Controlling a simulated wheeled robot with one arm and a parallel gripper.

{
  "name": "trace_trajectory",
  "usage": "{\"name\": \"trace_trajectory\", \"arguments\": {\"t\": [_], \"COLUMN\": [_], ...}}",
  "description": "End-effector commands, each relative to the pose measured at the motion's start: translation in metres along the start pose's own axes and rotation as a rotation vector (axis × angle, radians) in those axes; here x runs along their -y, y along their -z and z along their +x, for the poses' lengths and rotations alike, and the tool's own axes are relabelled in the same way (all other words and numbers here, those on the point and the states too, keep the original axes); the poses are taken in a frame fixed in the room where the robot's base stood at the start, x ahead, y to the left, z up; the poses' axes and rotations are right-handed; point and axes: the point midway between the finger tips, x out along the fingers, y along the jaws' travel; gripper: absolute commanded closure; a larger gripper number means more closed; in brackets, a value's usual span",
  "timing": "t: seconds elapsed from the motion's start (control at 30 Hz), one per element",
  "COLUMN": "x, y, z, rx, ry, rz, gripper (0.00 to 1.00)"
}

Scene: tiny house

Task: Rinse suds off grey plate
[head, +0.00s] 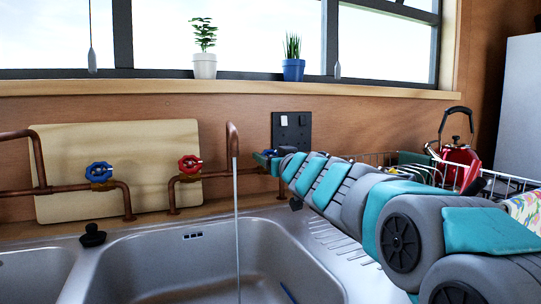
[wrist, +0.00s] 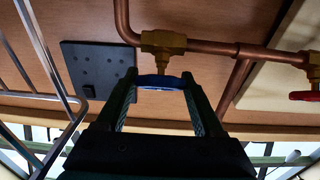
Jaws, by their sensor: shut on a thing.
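My gripper (head: 270,159) reaches to the wall pipes right of the copper spout (head: 232,140). In the wrist view, my gripper (wrist: 159,78) is shut on a blue valve handle (wrist: 160,83) below a brass fitting (wrist: 163,43); a finger lies on each side of it. A thin stream of water (head: 236,215) runs from the spout into the right sink basin (head: 185,262). I cannot make out the grey plate or any suds; the basin floor is mostly out of view. A small blue edge (head: 288,293) shows low in the basin.
A red tap handle (head: 190,164) and another blue tap handle (head: 99,172) sit left of the spout. A black plug (head: 92,236) stands on the sink rim. A wire dish rack (head: 512,184) and red kettle (head: 458,160) are at right, partly behind my arm.

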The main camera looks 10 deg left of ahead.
Motion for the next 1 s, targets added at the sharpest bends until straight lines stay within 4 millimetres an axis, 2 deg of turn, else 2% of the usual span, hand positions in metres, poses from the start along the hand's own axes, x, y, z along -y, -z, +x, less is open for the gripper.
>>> {"name": "trace_trajectory", "arguments": {"t": [0.03, 0.3, 0.67, 1.0], "x": [-0.0002, -0.0001, 0.0011, 0.0018], "y": [-0.0018, -0.0007, -0.0029, -0.0046], "z": [0.0003, 0.0001, 0.0006, 0.0009], "rx": [0.003, 0.001, 0.000, 0.003], "ry": [-0.001, -0.001, -0.015, -0.146], "rz": [0.000, 0.000, 0.012, 0.106], "gripper": [0.29, 0.01, 0.01, 0.01]}}
